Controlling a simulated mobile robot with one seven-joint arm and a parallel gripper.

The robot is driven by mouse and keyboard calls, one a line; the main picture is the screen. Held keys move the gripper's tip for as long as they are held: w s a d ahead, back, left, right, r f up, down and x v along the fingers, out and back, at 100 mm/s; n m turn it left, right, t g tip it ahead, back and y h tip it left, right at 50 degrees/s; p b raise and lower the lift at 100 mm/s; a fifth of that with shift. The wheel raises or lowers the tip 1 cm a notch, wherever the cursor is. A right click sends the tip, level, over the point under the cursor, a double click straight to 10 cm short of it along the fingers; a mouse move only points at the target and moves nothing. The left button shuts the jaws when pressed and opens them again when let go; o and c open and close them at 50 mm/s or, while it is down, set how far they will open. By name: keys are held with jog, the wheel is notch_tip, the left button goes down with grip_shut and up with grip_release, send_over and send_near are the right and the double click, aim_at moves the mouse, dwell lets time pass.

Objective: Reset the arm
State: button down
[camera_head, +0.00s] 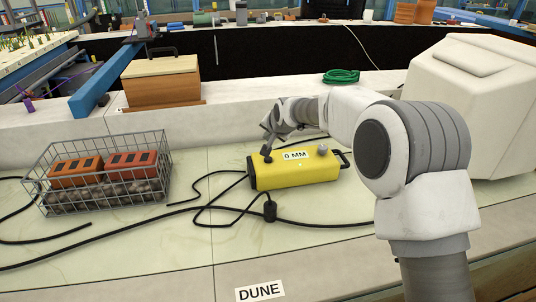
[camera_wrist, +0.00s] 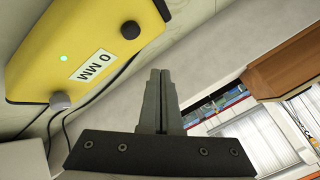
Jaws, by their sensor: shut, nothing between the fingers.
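My gripper (camera_wrist: 160,75) is shut and empty, its two fingers together in the wrist view. In the head view my gripper (camera_head: 267,137) is at the end of my arm, just above and behind the left end of the yellow box. The yellow box (camera_head: 290,178) lies on the pale surface, with a "0 MM" label, a dark knob at its left end and a grey knob at its right. In the wrist view the yellow box (camera_wrist: 70,35) is at upper left with a lit green light, and the fingertips appear close to its dark knob; I cannot tell whether they touch.
A wire basket (camera_head: 103,172) with orange bricks on gravel stands at left. Black cables (camera_head: 190,208) run over the surface around the yellow box. A wooden box (camera_head: 161,82) and a green coil (camera_head: 341,76) sit on the ledge behind. A "DUNE" label (camera_head: 259,291) is in front.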

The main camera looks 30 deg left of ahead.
jog(key=shift+r, duration=0.6)
jog(key=s+d+r+h+p, duration=0.1)
jog(key=s+d+r+p, duration=0.15)
jog(key=d+r, duration=0.6)
jog(key=s+d+r+h+p, duration=0.2)
jog(key=s+d+r, duration=0.25)
jog(key=d, duration=0.75)
jog(key=s+d+r+h+p, duration=0.1)
jog(key=s+d+r+p, duration=0.1)
jog(key=d+r, duration=0.65)
jog(key=s+d+h+p, duration=0.1)
jog(key=s+d+p, duration=0.1)
jog(key=s+d, duration=0.8)
jog(key=s+d+h+p, duration=0.1)
jog(key=s+d+p, duration=0.2)
jog(key=s+d, duration=0.7)
jog(key=s, duration=0.5)
jog(key=shift+d+g+h+p, duration=0.3)
jog(key=shift+g+p, duration=0.05)
jog(key=shift+g, duration=0.05)
